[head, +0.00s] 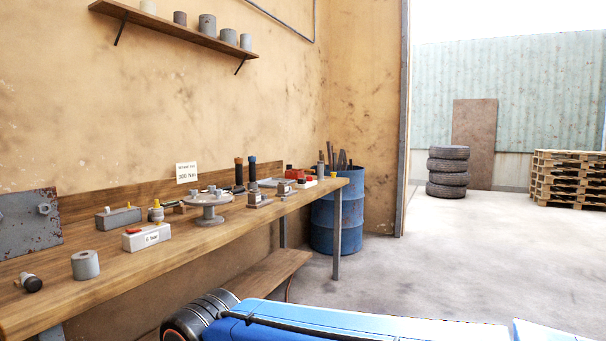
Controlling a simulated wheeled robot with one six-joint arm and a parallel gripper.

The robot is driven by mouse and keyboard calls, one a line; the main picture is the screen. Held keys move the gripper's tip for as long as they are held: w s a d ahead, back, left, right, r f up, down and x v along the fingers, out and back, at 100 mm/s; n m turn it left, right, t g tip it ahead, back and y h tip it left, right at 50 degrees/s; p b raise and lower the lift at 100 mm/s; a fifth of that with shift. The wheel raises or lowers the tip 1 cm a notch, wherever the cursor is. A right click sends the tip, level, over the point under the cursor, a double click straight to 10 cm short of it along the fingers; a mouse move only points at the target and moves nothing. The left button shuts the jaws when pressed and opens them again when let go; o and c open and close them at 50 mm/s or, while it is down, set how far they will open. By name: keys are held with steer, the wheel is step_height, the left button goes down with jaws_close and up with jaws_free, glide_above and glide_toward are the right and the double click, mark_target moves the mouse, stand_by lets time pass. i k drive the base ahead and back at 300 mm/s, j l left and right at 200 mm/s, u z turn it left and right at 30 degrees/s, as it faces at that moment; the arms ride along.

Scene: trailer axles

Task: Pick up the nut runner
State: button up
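I cannot tell for sure which item on the wooden bench (190,248) is the nut runner. Two upright dark tools, one with an orange top (239,172) and one with a blue top (252,170), stand toward the bench's far end. A small dark cylindrical item with a light end (30,283) lies at the near left. My gripper is not in view, so its state and distance from these things do not show.
The bench also holds a grey cylinder (85,264), a white labelled box (146,237) and a round flanged part (208,208). A blue drum (338,212) stands beyond. Stacked tyres (448,172) and pallets (570,178) are at the back right. The concrete floor between is clear.

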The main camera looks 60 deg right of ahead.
mark_target(252, 159)
steer(key=z, duration=1.45)
steer(key=i+l, duration=0.1)
steer(key=i, duration=0.15)
